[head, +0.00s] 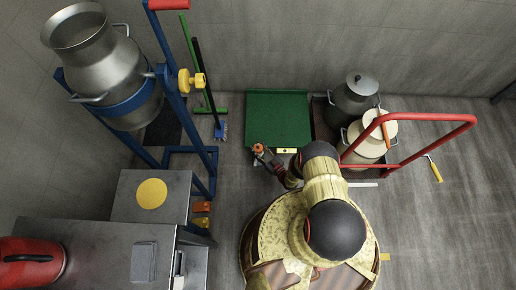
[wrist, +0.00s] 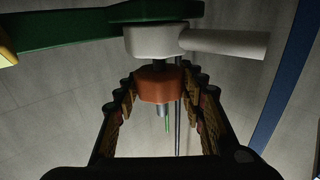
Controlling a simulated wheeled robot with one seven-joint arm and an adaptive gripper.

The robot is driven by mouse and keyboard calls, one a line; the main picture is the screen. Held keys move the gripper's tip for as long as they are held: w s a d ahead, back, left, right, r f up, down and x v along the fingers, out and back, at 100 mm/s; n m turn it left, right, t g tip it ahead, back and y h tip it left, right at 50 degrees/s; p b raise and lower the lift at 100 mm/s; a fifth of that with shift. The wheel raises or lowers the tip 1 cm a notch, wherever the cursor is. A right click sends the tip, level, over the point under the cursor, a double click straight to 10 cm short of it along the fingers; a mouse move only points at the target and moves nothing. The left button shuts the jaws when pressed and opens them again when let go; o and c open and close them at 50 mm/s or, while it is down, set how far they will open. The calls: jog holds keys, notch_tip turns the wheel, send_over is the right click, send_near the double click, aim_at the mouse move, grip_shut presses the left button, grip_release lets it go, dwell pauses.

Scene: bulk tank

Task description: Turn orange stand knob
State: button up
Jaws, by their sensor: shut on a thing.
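The orange knob (wrist: 158,86) shows in the wrist view, below a white collar (wrist: 152,42) with a white bar to its right. A green part (wrist: 72,32) is above the collar. My gripper (wrist: 159,82) has one finger on each side of the knob and is shut on it. In the head view my gripper (head: 265,156) is at the lower left edge of the green platform (head: 278,115). A small orange spot shows at its tip there, and the fingers largely hide the knob.
A steel milk can (head: 103,65) hangs in a blue frame (head: 178,100) with a yellow knob (head: 191,81). A steel table (head: 130,203) stands left.

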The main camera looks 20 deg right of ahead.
jog(key=shift+r+n+g+y, duration=0.15)
jog(key=shift+n+g+y, duration=0.25)
jog(key=shift+n+y, duration=0.35)
jog(key=o, duration=1.2)
jog(key=shift+c, duration=0.2)
jog(key=v, duration=0.7)
jog(key=shift+s+d, duration=0.2)
